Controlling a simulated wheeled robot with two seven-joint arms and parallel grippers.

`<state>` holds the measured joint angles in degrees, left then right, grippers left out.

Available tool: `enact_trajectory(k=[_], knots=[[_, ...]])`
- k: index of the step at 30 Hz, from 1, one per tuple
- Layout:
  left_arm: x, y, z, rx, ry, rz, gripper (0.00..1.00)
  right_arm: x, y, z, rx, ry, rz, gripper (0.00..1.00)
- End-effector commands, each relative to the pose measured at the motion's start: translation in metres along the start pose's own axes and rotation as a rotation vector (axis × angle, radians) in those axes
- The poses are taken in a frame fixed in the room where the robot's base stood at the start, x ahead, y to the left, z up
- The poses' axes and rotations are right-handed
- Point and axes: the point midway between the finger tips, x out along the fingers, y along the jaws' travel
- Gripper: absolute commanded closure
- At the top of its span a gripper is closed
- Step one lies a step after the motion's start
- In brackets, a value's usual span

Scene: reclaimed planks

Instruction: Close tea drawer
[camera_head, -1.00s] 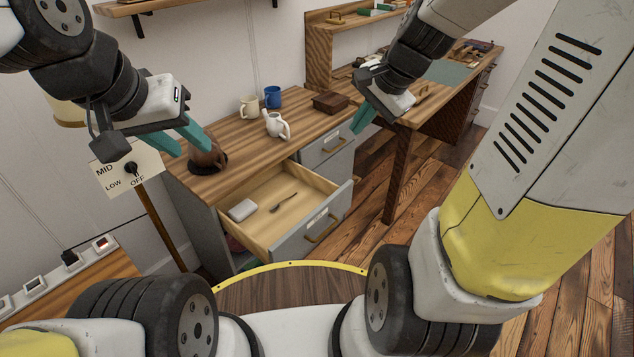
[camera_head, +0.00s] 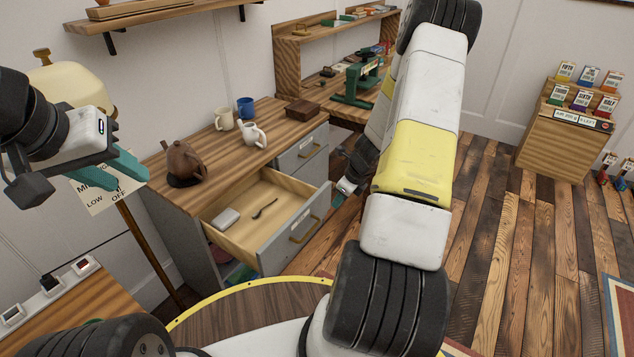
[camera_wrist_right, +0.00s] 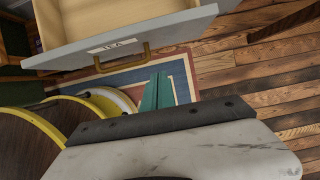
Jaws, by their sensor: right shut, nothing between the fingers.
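The tea drawer (camera_head: 291,236) is pulled out of the wooden-topped cabinet (camera_head: 190,215). It has a grey front, a brass handle and a pale wood inside; a grey tin (camera_head: 226,219) and a dark spoon (camera_head: 264,208) lie in it. In the right wrist view its front (camera_wrist_right: 150,38) bears a TEA label above the handle (camera_wrist_right: 122,58). My right gripper (camera_wrist_right: 157,92) is shut and empty, apart from the drawer front on its outer side. In the head view it is partly hidden behind my right arm. My left gripper (camera_head: 130,183) is open and empty, left of the cabinet.
Another closed drawer (camera_head: 300,152) is beyond the tea drawer.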

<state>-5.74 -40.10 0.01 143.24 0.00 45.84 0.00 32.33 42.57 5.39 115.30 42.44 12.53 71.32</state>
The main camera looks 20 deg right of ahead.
Motion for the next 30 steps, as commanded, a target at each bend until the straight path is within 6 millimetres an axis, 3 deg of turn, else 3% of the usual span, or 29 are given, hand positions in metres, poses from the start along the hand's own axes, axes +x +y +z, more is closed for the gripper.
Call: enact_trajectory(k=[10,13,18,30], knots=[[0.0,0.0,0.0,0.0,0.0,0.0,0.64,0.076,0.001,-0.001,-0.001,0.0,0.004,1.0],[0.0,0.0,0.0,0.0,0.0,0.0,0.64,0.08,0.001,0.018,-0.009,0.0,0.0,1.0],[0.0,0.0,0.0,0.0,0.0,0.0,0.64,0.086,0.0,0.033,-0.005,0.0,0.0,1.0],[0.0,0.0,0.0,0.0,0.0,0.0,0.64,0.087,0.001,0.037,-0.004,0.0,0.001,1.0]])
